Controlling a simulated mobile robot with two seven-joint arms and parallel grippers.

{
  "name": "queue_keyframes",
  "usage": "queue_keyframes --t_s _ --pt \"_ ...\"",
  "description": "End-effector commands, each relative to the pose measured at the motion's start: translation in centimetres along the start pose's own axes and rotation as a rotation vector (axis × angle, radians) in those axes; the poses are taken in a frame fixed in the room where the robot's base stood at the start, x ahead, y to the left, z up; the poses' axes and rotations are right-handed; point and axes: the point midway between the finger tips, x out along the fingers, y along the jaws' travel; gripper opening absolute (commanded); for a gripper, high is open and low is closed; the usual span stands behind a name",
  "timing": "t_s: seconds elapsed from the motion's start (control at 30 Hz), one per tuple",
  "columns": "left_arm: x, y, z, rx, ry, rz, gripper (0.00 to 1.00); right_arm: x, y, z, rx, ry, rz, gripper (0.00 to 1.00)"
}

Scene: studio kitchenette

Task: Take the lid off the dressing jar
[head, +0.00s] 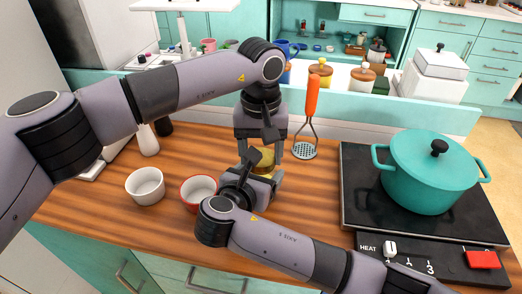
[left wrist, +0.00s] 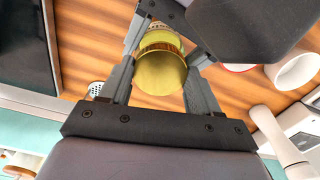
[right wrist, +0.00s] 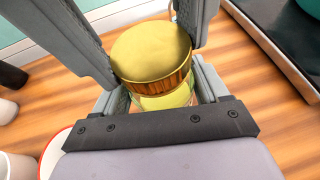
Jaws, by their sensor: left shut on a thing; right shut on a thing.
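The dressing jar (right wrist: 168,101), with yellowish contents, stands at the middle of the wooden counter. Its round gold lid (right wrist: 150,50) has a brown band below the top and also shows in the left wrist view (left wrist: 160,74). The lid sits on or just above the jar; I cannot tell whether there is a gap. My left gripper (head: 263,152) reaches down from above and is shut on the lid, one finger on each side. My right gripper (head: 260,180) is shut on the jar body, lower down and from the front. The arms hide much of the jar in the head view.
A white bowl (head: 145,185) and a red-rimmed bowl (head: 198,190) stand left of the jar. A masher with an orange handle (head: 312,97) stands behind right. A teal pot (head: 430,175) sits on the dark hob (head: 362,205) at right. Counter between jar and hob is clear.

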Motion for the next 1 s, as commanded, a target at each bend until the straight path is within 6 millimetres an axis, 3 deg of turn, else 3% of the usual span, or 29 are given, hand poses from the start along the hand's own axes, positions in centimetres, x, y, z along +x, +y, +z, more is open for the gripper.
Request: queue_keyframes --t_s 1.0 --pt "-0.15 -0.03 0.00 -1.675 0.001 0.002 0.25 0.04 -0.04 -0.05 0.000 0.001 -0.001 0.00"
